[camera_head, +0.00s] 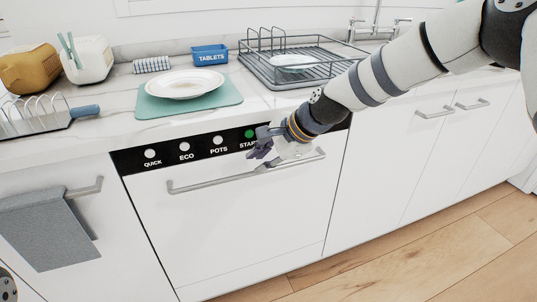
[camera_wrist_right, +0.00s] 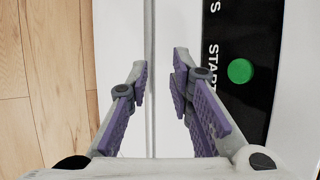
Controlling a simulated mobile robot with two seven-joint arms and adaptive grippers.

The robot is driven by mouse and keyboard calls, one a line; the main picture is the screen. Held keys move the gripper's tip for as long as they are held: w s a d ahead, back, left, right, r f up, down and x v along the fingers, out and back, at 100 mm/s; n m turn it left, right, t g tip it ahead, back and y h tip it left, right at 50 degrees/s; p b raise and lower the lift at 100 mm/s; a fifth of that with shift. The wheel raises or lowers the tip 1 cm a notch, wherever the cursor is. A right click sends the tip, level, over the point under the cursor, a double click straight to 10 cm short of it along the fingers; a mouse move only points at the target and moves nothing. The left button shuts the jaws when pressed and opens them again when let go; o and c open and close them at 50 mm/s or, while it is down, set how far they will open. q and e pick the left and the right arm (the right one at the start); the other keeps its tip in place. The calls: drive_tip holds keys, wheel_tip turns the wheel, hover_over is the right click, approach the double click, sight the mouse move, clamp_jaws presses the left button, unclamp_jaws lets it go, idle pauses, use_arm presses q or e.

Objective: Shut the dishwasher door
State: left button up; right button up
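The white dishwasher door (camera_head: 235,225) stands upright under the counter and looks flush, or nearly so, with the cabinet fronts beside it. A grey bar handle (camera_head: 215,182) runs across its upper part, below a black control strip (camera_head: 168,155) with buttons. My right gripper (camera_head: 262,147) is at the handle's right half, in front of the strip near the green START button (camera_head: 249,134). In the right wrist view its purple-padded fingers (camera_wrist_right: 160,82) are apart, with the thin handle bar (camera_wrist_right: 150,50) between or just beyond them; contact cannot be told. My left gripper is out of view.
A towel (camera_head: 45,228) hangs on the left cabinet's handle. The wooden floor (camera_head: 430,255) in front is clear.

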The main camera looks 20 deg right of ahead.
drive_tip(key=v, duration=0.5)
drive_tip(key=shift+s+d+r, duration=0.1)
drive_tip(key=shift+s+r, duration=0.1)
drive_tip(key=shift+s, duration=0.1)
drive_tip(key=shift+f, duration=0.1)
drive_tip(key=s+f+n+g+h+p, duration=0.3)
drive_tip(key=s+f+n+g, duration=0.3)
drive_tip(key=s+f, duration=1.65)
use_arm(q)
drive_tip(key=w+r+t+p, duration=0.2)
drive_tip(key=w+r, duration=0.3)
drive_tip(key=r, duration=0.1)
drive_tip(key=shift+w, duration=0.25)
use_arm(e)
drive_tip(key=s+d+n+g+h, duration=0.2)
drive_tip(key=s+n, duration=0.7)
drive_tip(key=s, duration=1.9)
drive_tip(key=shift+d+r+n+g, duration=0.2)
drive_tip(key=shift+d+n+g, duration=0.15)
drive_tip(key=shift+d, duration=0.5)
drive_tip(key=shift+w, duration=0.1)
